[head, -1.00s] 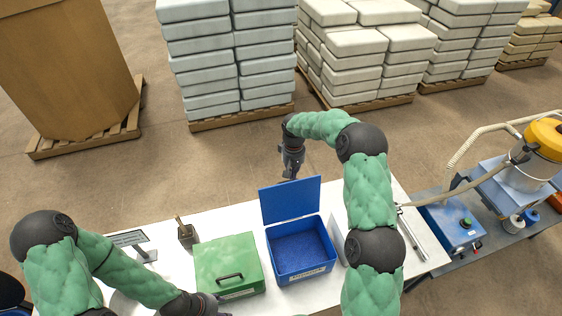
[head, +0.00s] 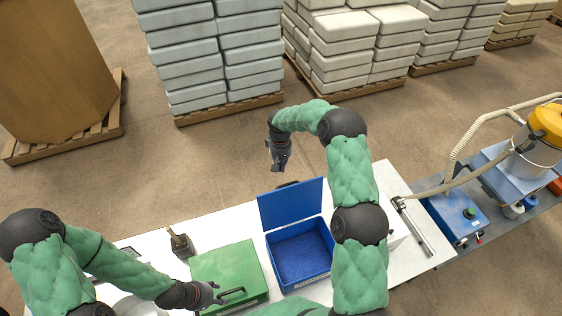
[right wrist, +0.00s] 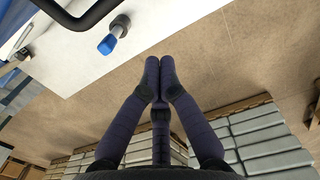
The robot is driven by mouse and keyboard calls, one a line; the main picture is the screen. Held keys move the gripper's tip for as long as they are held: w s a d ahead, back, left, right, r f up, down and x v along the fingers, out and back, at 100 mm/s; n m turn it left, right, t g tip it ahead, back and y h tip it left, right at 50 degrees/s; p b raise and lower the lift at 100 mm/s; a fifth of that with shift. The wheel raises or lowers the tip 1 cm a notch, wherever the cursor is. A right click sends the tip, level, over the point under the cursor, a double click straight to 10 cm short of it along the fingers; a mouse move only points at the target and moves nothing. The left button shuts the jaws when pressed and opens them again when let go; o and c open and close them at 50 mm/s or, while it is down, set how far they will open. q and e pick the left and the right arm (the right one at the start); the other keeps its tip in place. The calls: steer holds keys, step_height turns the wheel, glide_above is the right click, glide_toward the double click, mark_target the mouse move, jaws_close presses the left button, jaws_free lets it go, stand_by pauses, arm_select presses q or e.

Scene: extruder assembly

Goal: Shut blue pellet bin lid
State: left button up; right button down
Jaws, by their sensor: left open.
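The blue pellet bin (head: 302,255) stands on the white table with its lid (head: 292,204) open and upright at the far side. Blue pellets show inside. My right gripper (head: 281,166) is beyond the lid, above and apart from it. In the right wrist view its fingers (right wrist: 159,62) are together with nothing seen between them, and a dark curved bar (right wrist: 78,20) crosses the top left. My left gripper (head: 214,292) is open beside the handle of the green bin lid; whether it touches is unclear.
The green bin (head: 228,272) is closed, left of the blue bin. A small container with a tool (head: 180,242) stands behind it. A blue control box (head: 458,217) is at the right. Stacked bags (head: 345,40) stand on pallets beyond clear floor.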

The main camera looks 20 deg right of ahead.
arm_select(q)
steer(key=shift+f, duration=0.45)
step_height(320, 180, up, 4)
steer(key=p, duration=0.3)
steer(key=shift+f, duration=0.25)
arm_select(e)
steer(key=s, duration=0.2)
steer(key=s+f, duration=0.1)
steer(key=shift+s+a+f, duration=0.1)
steer(key=shift+s, duration=0.3)
arm_select(q)
steer(key=shift+f, duration=0.15)
